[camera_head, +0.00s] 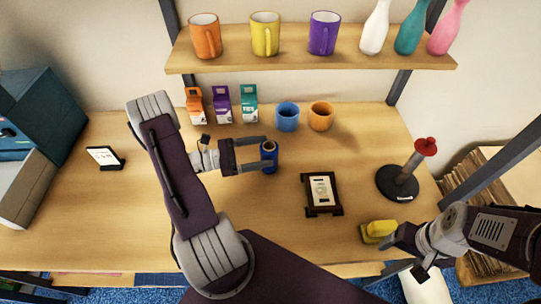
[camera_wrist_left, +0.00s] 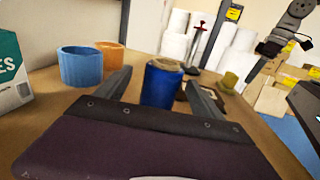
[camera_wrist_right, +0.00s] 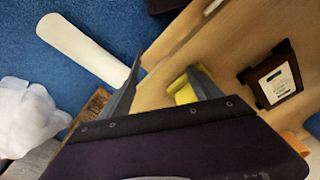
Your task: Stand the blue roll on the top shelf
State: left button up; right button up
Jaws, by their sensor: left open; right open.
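The blue roll (camera_head: 269,157) stands upright on the table in the head view. My left gripper (camera_head: 265,155) is open, with its fingers on either side of the roll. In the left wrist view the roll (camera_wrist_left: 161,84) shows between the two fingers (camera_wrist_left: 160,95); I cannot tell whether either touches it. The top shelf (camera_head: 350,60) runs across the back, above the table. My right gripper (camera_head: 393,247) is open near the table's front right edge, by a yellow block; the right wrist view shows its fingers (camera_wrist_right: 160,95) apart.
Orange, yellow and purple mugs and several bottles stand on the shelf (camera_head: 265,33). Small cartons (camera_head: 222,104), a blue cup (camera_head: 287,116) and an orange cup (camera_head: 320,116) stand beneath it. A framed card (camera_head: 321,193), a red-topped stand (camera_head: 399,181) and the yellow block (camera_head: 379,230) are rightward.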

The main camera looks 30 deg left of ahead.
aim_at(277, 151)
pick_arm(q)
jog(key=shift+w+d, duration=0.2)
jog(key=shift+d, duration=0.1)
jog(key=x, duration=0.3)
jog(key=p+x, duration=0.1)
jog(key=shift+d+f, duration=0.25)
jog(key=shift+w+d, duration=0.25)
jog(key=shift+s+a, duration=0.1)
jog(key=shift+s, duration=0.05)
jog(key=c, duration=1)
grip_shut()
jog(key=shift+r, duration=0.45)
jog(key=s+d+r+p, duration=0.6)
jog(key=s+d+r, duration=0.1)
jog(key=d+r, duration=0.2)
jog(key=shift+s+r, duration=0.2)
jog(key=shift+r, duration=0.35)
